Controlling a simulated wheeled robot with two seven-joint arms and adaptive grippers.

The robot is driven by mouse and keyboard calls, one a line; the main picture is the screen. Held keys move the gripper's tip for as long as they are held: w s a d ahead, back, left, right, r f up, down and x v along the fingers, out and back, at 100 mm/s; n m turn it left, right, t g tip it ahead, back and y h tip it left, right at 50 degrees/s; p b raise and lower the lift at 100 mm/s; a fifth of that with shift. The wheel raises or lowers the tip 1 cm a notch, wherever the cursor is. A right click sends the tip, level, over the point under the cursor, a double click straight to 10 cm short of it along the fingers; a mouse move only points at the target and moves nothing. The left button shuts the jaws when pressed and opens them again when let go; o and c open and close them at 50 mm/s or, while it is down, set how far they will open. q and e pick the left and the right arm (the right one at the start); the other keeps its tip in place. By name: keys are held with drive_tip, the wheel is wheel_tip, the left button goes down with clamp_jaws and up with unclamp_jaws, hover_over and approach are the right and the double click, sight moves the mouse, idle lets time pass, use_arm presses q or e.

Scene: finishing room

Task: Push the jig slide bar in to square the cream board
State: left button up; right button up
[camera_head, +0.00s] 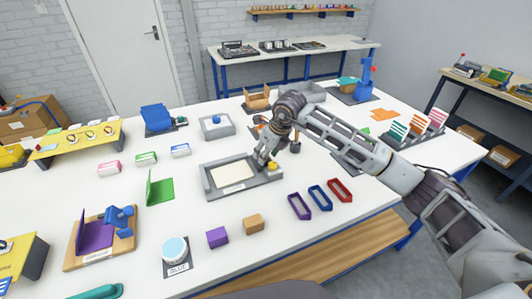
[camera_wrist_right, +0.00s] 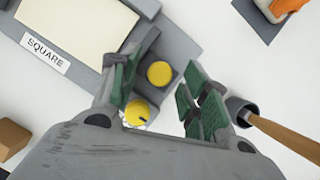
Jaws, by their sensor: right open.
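The cream board (camera_head: 230,174) lies flat in the grey jig (camera_head: 211,188), and its corner also shows in the wrist view (camera_wrist_right: 75,22). A label reading SQUARE (camera_wrist_right: 45,53) is on the jig's front rim. A yellow knob (camera_head: 272,166) stands at the jig's right side. The wrist view shows yellow round parts, one (camera_wrist_right: 159,73) on grey between my fingers and one (camera_wrist_right: 138,112) by the left finger. My right gripper (camera_head: 263,163) is open at the jig's right side, its fingers apart and empty. The slide bar's exact outline is partly hidden by the fingers. My left gripper is out of view.
Purple, blue and red frames (camera_head: 319,198) lie right of the jig. Purple and tan blocks (camera_head: 253,223) stand in front of it. A wooden handle with a dark end (camera_wrist_right: 275,132) is close to my right finger. The white tabletop is clear between these things.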

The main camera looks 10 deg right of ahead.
sight(257, 164)
drive_tip(key=shift+f, duration=0.1)
drive_tip(key=c, duration=0.9)
clamp_jaws()
drive_tip(key=shift+a, duration=0.55)
drive_tip(key=shift+s+a+b, duration=0.15)
drive_tip(key=shift+a+b, duration=0.05)
drive_tip(key=shift+a, duration=0.45)
drive_tip(key=shift+s+a+b, duration=0.15)
drive_tip(key=shift+a+b, duration=0.05)
drive_tip(key=shift+a, duration=0.5)
drive_tip(key=o, duration=0.7)
unclamp_jaws()
drive_tip(key=shift+o, duration=1)
drive_tip(key=shift+s+r, duration=0.2)
drive_tip(key=shift+r, duration=0.45)
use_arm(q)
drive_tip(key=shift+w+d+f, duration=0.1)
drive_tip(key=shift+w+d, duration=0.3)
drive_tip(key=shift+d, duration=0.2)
use_arm(e)
drive_tip(key=v, duration=1)
drive_tip(key=shift+s+d+r, duration=0.2)
drive_tip(key=shift+d+r, duration=0.05)
drive_tip(key=shift+d, duration=0.05)
